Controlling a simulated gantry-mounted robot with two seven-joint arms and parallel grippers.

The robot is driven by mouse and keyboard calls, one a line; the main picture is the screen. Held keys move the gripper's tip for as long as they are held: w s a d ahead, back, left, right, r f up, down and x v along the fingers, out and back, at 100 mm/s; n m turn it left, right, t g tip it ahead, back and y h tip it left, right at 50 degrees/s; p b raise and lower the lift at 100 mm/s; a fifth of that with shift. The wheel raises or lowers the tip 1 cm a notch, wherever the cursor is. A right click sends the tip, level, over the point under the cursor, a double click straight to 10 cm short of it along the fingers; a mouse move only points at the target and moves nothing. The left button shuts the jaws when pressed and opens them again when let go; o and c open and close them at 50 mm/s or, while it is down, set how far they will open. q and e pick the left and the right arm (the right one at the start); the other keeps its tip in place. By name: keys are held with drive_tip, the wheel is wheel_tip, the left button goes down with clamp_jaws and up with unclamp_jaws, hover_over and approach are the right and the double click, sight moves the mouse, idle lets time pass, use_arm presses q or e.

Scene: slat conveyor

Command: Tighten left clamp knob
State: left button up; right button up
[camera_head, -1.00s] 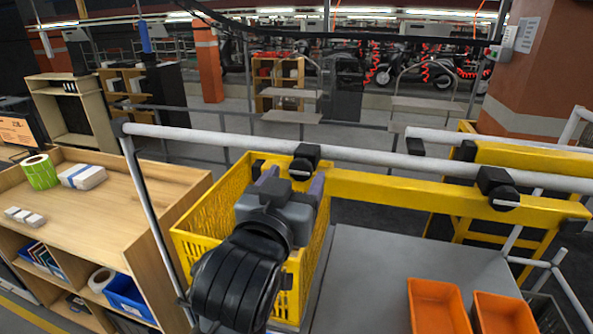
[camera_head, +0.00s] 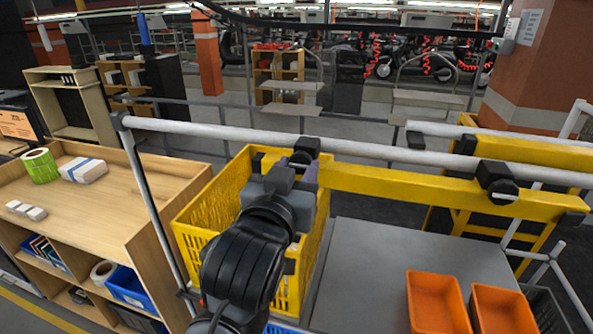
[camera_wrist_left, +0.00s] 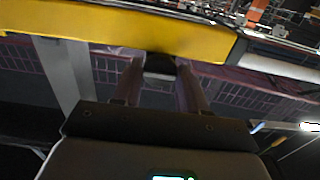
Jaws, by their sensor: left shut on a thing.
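The left clamp knob (camera_head: 301,159) is a round black knob on a black clamp on the white rail, at the left end of the yellow beam (camera_head: 400,187). My left gripper (camera_head: 288,170) is at the knob, its wrist and body covering the near side. In the left wrist view, the two fingers (camera_wrist_left: 160,85) stand on either side of the dark knob (camera_wrist_left: 159,65), below the yellow beam, and are shut on it. The knob's marking is mostly hidden in the head view. My right gripper is not in view.
A second clamp knob (camera_head: 502,192) sits farther right on the beam. A yellow crate (camera_head: 195,225) stands under my left arm. Two orange bins (camera_head: 437,300) rest on the grey table (camera_head: 375,270). A wooden shelf bench (camera_head: 130,205) is at left.

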use_arm(q)
drive_tip(key=m, duration=0.3)
drive_tip(key=shift+r+m+p, duration=0.1)
drive_tip(key=shift+m+p, duration=0.2)
drive_tip(key=shift+m, duration=0.1)
drive_tip(key=m, duration=0.4)
drive_tip(key=shift+m, duration=0.3)
drive_tip(key=m, duration=0.9)
drive_tip(key=shift+m+b, duration=0.3)
drive_tip(key=shift+b, duration=0.05)
drive_tip(key=o, duration=1.1)
drive_tip(key=shift+c, duration=0.2)
